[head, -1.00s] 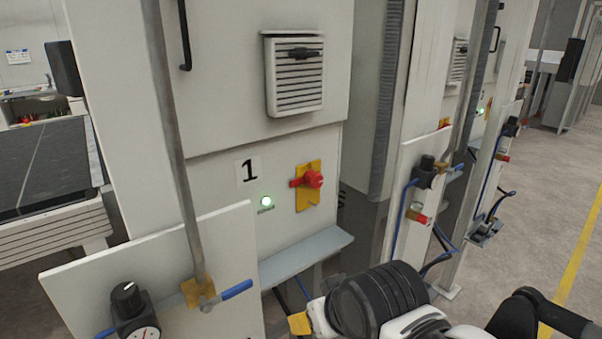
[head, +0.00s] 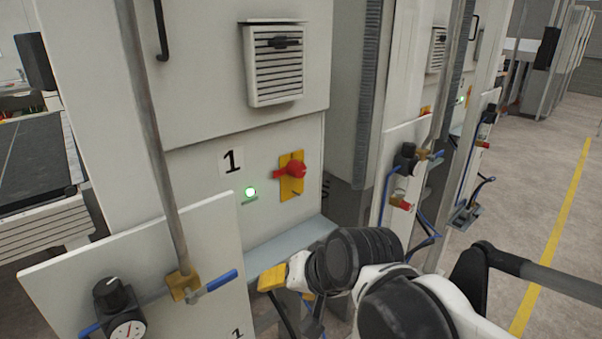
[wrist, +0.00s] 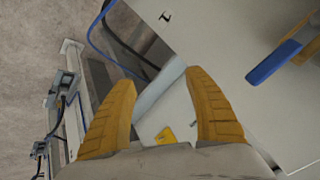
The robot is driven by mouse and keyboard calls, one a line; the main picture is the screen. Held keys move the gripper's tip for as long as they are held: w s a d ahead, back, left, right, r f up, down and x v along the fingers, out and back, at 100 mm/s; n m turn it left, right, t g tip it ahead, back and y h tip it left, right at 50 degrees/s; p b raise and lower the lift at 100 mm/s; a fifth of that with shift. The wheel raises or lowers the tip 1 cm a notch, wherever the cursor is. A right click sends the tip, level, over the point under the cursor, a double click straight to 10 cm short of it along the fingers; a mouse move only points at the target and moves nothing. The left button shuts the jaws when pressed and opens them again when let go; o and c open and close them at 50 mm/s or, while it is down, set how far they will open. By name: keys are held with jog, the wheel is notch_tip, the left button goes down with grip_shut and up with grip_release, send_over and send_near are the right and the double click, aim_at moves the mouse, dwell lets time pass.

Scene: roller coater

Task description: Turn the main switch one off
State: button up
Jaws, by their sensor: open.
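The main switch one (head: 291,175) is a red knob on a yellow plate, on the pale cabinet front beside the "1" label (head: 232,160). Its red handle lies roughly level. A green lamp (head: 250,192) glows to its left. My gripper (head: 272,278) is below the switch and apart from it, near the grey ledge, with a yellow finger showing in the head view. In the wrist view my gripper (wrist: 160,112) is open, with nothing between its two yellow fingers. A small yellow patch (wrist: 166,135) shows beyond them; I cannot tell whether it is the switch plate.
A grey ledge (head: 290,246) juts out below the switch. A front panel (head: 205,235) with a gauge (head: 127,330), a blue-handled valve (head: 222,280) and an upright pole (head: 150,130) stands at left. Another unit with a valve (head: 405,160) stands at right. The floor is free further right.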

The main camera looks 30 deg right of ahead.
jog(key=w+d+r+m+t+y, duration=0.2)
jog(key=w+m, duration=0.6)
jog(key=m+t, duration=0.8)
jog(key=m, duration=1.2)
send_near(302, 172)
jog(key=shift+y, duration=0.4)
jog(key=b+x, duration=0.3)
jog(key=x, duration=0.7)
jog(key=shift+w+f, duration=0.15)
jog(key=shift+w, duration=0.2)
jog(key=c, duration=1.2)
